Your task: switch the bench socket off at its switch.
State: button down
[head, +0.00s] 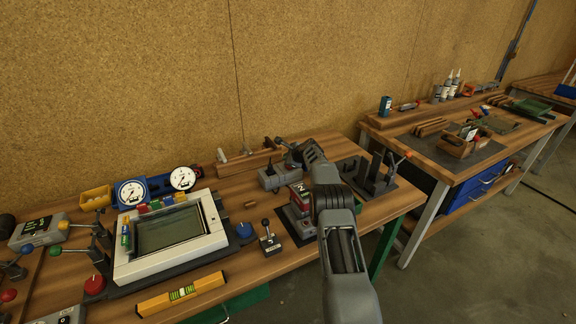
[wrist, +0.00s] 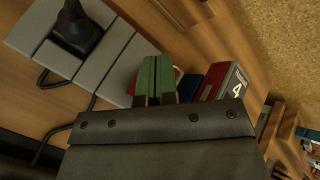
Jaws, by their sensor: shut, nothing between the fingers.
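The bench socket looks to be the grey box (head: 275,178) on the wooden bench, left of my arm in the head view. In the wrist view the grey box (wrist: 115,55) runs across the upper left, with a black plug (wrist: 76,28) in it. My gripper's green-tipped fingers (wrist: 155,80) are shut and empty, in front of the box's right end; I cannot tell whether they touch it. A small red part (wrist: 132,86) shows just left of the fingertips, possibly the switch; its position is unclear. In the head view my gripper (head: 288,146) is at the box's far side, its tips hard to make out.
A red block marked 4 (wrist: 228,85) and a blue block (wrist: 189,88) stand right of the fingers. A small joystick (head: 268,236) and a framed panel (head: 168,232) lie to the left on the bench. A black fixture (head: 370,175) stands right of my arm.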

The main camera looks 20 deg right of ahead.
jog(key=shift+r, duration=0.15)
jog(key=shift+s+r+p, duration=0.15)
jog(key=shift+r+p, duration=0.5)
jog(key=shift+r, duration=0.55)
jog(key=shift+s+r+p, duration=0.15)
jog(key=shift+r+p, duration=0.5)
jog(key=shift+r, duration=0.5)
jog(key=s+a+r+n+g, duration=0.2)
jog(key=s+a+r+n, duration=0.4)
jog(key=s+r, duration=0.35)
jog(key=s+a+r+n+g, duration=0.1)
jog(key=s+a+r+n, duration=0.6)
jog(key=s, duration=0.4)
jog(key=s+a+f+n+g+h, duration=0.1)
jog(key=s+n, duration=0.4)
jog(key=s, duration=0.9)
jog(key=s+a+f+n+g+h, duration=0.1)
jog(key=s+n, duration=0.4)
jog(key=s, duration=1)
notch_tip(320, 180, down, 2)
jog(key=shift+a+f+g+h, duration=0.1)
jog(key=shift+a+g+h, duration=0.2)
jog(key=shift+h, duration=0.2)
